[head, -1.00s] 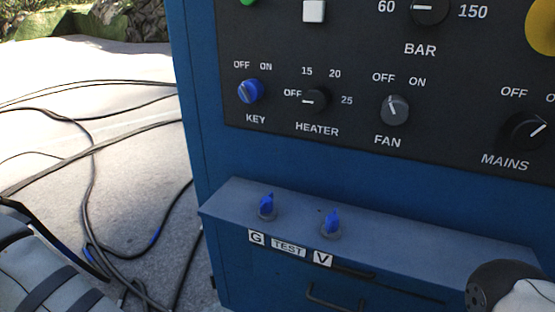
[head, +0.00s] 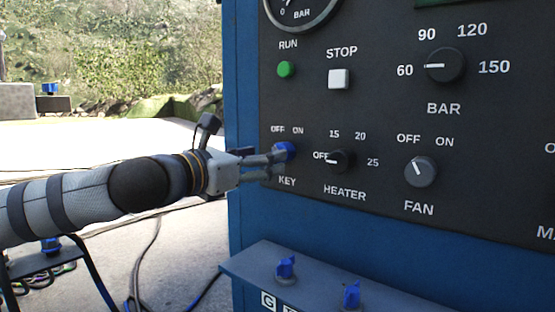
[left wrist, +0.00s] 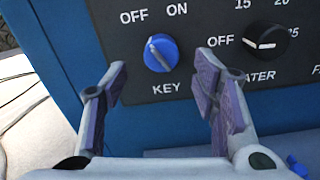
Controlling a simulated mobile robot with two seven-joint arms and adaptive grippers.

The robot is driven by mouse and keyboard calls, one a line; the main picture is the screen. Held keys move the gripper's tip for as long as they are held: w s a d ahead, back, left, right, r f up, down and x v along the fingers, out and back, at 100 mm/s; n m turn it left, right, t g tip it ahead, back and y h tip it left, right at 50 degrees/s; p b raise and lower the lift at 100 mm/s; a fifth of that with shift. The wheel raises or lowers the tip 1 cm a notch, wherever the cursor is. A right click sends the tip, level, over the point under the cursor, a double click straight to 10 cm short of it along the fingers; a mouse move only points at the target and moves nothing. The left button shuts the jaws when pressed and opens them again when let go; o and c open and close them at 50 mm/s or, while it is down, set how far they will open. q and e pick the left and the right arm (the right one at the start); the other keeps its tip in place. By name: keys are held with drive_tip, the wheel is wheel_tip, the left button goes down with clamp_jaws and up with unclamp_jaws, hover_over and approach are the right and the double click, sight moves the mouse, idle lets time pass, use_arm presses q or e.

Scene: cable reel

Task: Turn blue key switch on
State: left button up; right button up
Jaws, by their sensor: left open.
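The blue key switch (head: 284,151) sits on the dark control panel above the KEY label, partly covered by my gripper in the head view. In the left wrist view the blue key switch (left wrist: 160,53) shows whole, its light pointer line leaning up and left toward OFF. My left gripper (head: 272,165) is in front of the knob in the head view. In the left wrist view my left gripper (left wrist: 160,82) is open and empty, its fingers either side below the knob, which stands just beyond the fingertips. My right gripper is not in view.
The black heater knob (head: 340,161) is close to the right of the key switch, near the right finger. The fan knob (head: 420,172) is further right. Green run button (head: 286,69) and white stop button (head: 339,79) are above. A ledge (head: 320,285) with two blue knobs juts out below.

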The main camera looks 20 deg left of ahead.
use_arm(q)
drive_tip(key=x, duration=0.5)
drive_tip(key=shift+c, duration=0.5)
drive_tip(key=c, duration=1.1)
drive_tip(key=shift+o, duration=0.2)
drive_tip(key=shift+m, duration=0.4)
drive_tip(key=m+p, duration=0.1)
drive_tip(key=m, duration=0.4)
drive_tip(key=shift+m+p, duration=0.3)
drive_tip(key=m+p, duration=0.1)
drive_tip(key=m, duration=0.4)
drive_tip(key=shift+m, duration=0.5)
